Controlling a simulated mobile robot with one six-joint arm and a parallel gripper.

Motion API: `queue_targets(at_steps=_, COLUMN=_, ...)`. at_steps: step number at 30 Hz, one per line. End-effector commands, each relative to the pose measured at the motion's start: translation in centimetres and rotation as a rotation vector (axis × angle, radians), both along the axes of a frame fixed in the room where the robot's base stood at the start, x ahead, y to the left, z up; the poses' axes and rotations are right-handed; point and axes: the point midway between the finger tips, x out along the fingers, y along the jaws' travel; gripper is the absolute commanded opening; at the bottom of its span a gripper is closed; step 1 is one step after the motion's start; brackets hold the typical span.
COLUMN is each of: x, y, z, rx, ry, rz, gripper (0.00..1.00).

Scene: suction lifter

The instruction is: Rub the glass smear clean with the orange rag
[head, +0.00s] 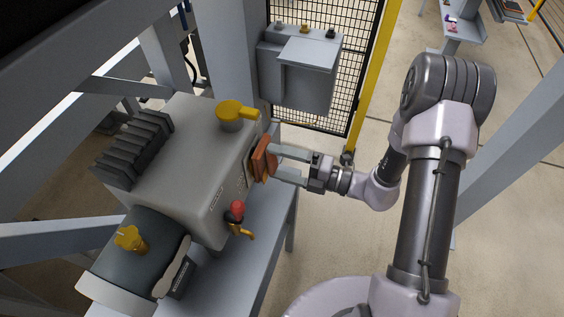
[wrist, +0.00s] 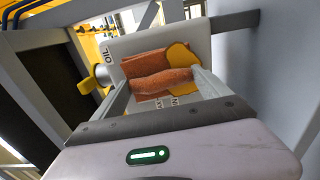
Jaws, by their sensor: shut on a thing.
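My gripper (head: 276,165) is shut on the orange rag (head: 264,158), which is folded and bunched between the two fingers. In the head view the rag is at the right-hand face of the grey tank (head: 197,160). In the wrist view the rag (wrist: 160,82) lies in front of a pale panel marked OIL. A yellow rounded patch (wrist: 182,58) shows behind the rag's right part; I cannot tell whether it is the smear or the glass. Most of the glass is hidden by the rag, and I cannot tell how firmly the rag touches it.
A yellow-handled valve (head: 231,114) stands on top of the tank, near the rag. A red knob (head: 236,208) with a brass tap is on the tank's front. A grey box (head: 298,75) hangs on the mesh fence behind. A yellow post (head: 374,75) stands behind my arm.

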Motion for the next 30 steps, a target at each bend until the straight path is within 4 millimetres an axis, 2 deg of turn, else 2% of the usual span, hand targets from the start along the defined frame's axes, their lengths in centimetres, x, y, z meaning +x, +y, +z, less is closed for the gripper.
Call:
queue_targets(at_steps=14, x=0.2, y=0.8, z=0.0, rx=0.0, ry=0.0, rz=0.0, gripper=0.54)
queue_targets(at_steps=24, x=-3.2, y=1.9, z=0.0, rx=0.001, ry=0.002, rz=0.0, gripper=0.54)
queue_targets(at_steps=30, x=-3.6, y=2.2, z=0.2, rx=0.0, ry=0.0, rz=0.001, gripper=0.54)
